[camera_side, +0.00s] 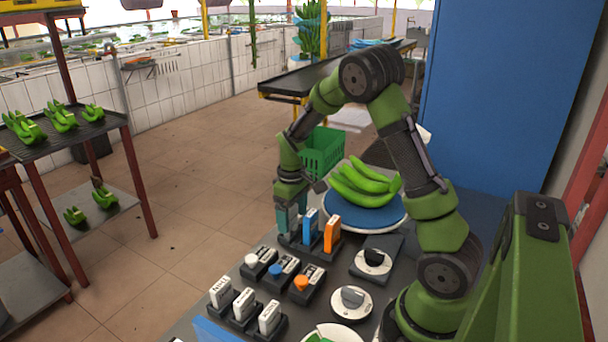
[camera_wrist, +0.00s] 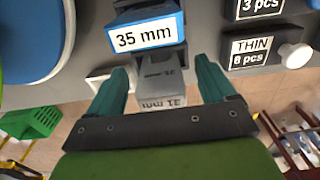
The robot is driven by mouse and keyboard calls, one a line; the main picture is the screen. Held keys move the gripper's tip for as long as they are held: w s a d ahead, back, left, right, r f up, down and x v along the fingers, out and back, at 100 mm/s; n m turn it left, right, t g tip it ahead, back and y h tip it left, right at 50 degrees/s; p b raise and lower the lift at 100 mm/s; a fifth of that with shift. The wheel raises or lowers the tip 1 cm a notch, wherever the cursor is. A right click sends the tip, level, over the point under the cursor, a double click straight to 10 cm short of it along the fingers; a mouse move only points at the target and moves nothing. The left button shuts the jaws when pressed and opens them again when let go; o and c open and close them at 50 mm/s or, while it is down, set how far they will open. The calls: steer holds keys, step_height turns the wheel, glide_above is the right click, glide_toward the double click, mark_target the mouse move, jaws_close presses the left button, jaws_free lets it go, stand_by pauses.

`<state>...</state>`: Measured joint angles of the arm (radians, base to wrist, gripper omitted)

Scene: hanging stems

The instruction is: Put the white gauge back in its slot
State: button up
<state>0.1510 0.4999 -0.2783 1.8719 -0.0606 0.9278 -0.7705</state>
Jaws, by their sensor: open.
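The white gauge (camera_wrist: 162,101) shows in the wrist view as a pale block with an upside-down "31 mm" label. It lies between the two teal fingers of my gripper (camera_wrist: 161,72), with gaps on both sides. In the side view my gripper (camera_side: 288,226) is low at the left end of the dark gauge rack (camera_side: 318,252), and the white gauge is hidden there. The blue gauge (camera_side: 311,226) and orange gauge (camera_side: 331,236) stand upright in the rack. The blue "35 mm" gauge (camera_wrist: 146,38) is just beyond my open fingers. I cannot tell how deep the white gauge sits.
A blue round plate (camera_side: 385,214) with green bananas (camera_side: 362,184) is behind the rack. In front are blocks with white, blue and orange knobs (camera_side: 302,283), several white-labelled blocks (camera_side: 245,304) and two dials (camera_side: 350,301). A green crate (camera_side: 322,152) is beyond the table.

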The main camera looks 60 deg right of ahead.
step_height(320, 180, up, 16)
steer(key=s+a+r+m+t+y, duration=0.1)
steer(key=s+a+r+m+t, duration=0.1)
steer(key=s+a, duration=0.5)
steer(key=s+a+r+m+t+y, duration=0.1)
steer(key=s+a+t, duration=0.4)
steer(key=a, duration=0.6)
steer(key=shift+s+a+r+m, duration=0.15)
steer(key=shift+s+r+m, duration=0.3)
steer(key=shift+s, duration=0.75)
